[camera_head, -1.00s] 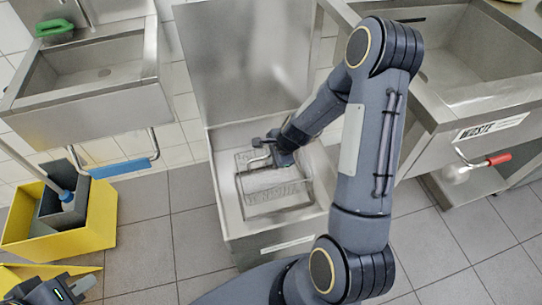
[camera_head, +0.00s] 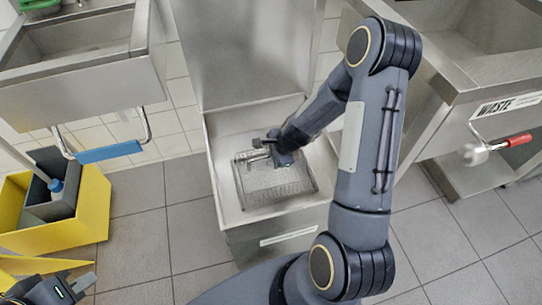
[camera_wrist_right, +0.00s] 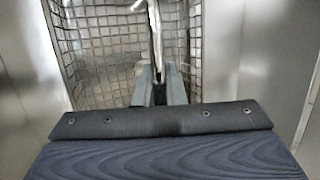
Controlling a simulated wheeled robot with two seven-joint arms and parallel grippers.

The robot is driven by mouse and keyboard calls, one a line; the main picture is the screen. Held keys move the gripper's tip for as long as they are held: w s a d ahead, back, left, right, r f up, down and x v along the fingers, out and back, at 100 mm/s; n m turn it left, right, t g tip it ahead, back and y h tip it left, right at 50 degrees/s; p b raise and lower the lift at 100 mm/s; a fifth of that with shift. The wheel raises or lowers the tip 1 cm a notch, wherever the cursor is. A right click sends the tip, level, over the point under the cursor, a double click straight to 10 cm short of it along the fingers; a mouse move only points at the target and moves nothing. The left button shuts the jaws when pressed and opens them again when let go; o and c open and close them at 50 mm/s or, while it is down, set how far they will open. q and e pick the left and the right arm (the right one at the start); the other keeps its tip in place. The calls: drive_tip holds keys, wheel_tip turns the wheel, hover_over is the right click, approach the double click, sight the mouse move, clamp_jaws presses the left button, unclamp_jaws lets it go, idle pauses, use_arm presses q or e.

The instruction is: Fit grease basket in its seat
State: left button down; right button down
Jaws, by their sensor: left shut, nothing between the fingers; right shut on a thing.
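The grease basket (camera_head: 278,190), a wire mesh basket, is inside the open steel box (camera_head: 226,203) in the middle of the head view. My right gripper (camera_head: 268,150) is shut on the basket's metal handle (camera_head: 247,155) above the mesh. In the right wrist view the fingers (camera_wrist_right: 160,85) close around the handle bar (camera_wrist_right: 155,40), with the mesh (camera_wrist_right: 95,50) behind. The basket's underside is hidden, so I cannot tell whether it rests in its seat. My left gripper (camera_head: 82,284) is shut and empty at the lower left, away from the box.
The box's steel lid (camera_head: 245,50) stands raised behind it. A sink (camera_head: 85,75) is at the left and another sink unit with a red-handled valve (camera_head: 515,141) is at the right. A yellow bucket (camera_head: 85,220) stands on the tiled floor at the left.

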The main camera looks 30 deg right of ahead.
drive_tip(key=shift+w, duration=0.35)
idle(0.7)
drive_tip(key=shift+f, duration=0.15)
idle(0.4)
drive_tip(key=c, duration=1.4)
unclamp_jaws()
drive_tip(key=p+v, duration=0.3)
drive_tip(key=v, duration=0.5)
drive_tip(key=shift+f, duration=0.1)
